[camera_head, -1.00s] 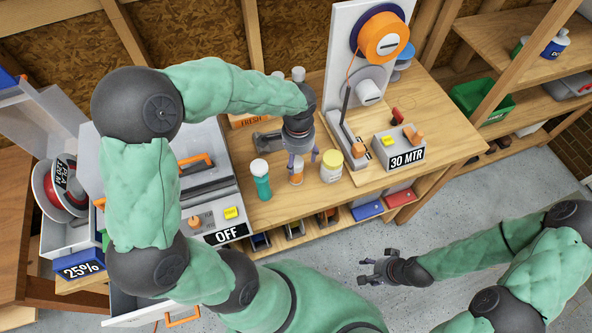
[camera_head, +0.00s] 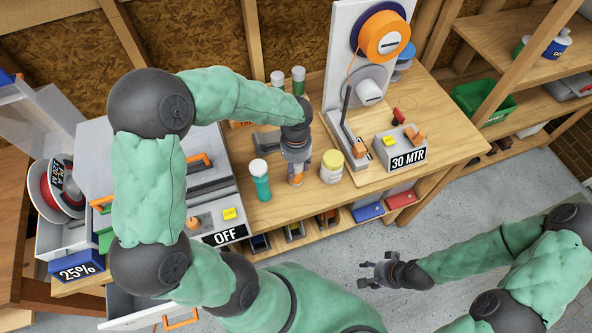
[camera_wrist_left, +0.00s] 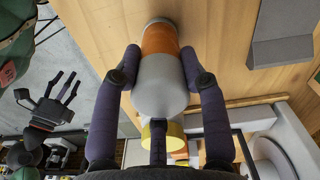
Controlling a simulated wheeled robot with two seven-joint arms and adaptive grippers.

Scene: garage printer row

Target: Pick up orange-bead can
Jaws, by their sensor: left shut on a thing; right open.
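The orange-bead can (camera_head: 296,180) stands on the wooden bench, mostly hidden under my left gripper (camera_head: 296,164). In the left wrist view the can shows an orange band (camera_wrist_left: 160,40) and a pale grey-white top (camera_wrist_left: 160,88). The left fingers are shut on it from both sides near its top. The can looks upright, and I see no gap between it and the bench. My right gripper (camera_head: 368,273) is open and empty, out over the floor in front of the bench.
A teal can with a white lid (camera_head: 261,184) stands just left, and a yellow-lidded jar (camera_head: 332,169) just right. White-capped green containers (camera_head: 298,82) stand behind. The OFF machine (camera_head: 213,213) is at left, the 30 MTR box (camera_head: 400,150) and spool stand (camera_head: 345,60) at right.

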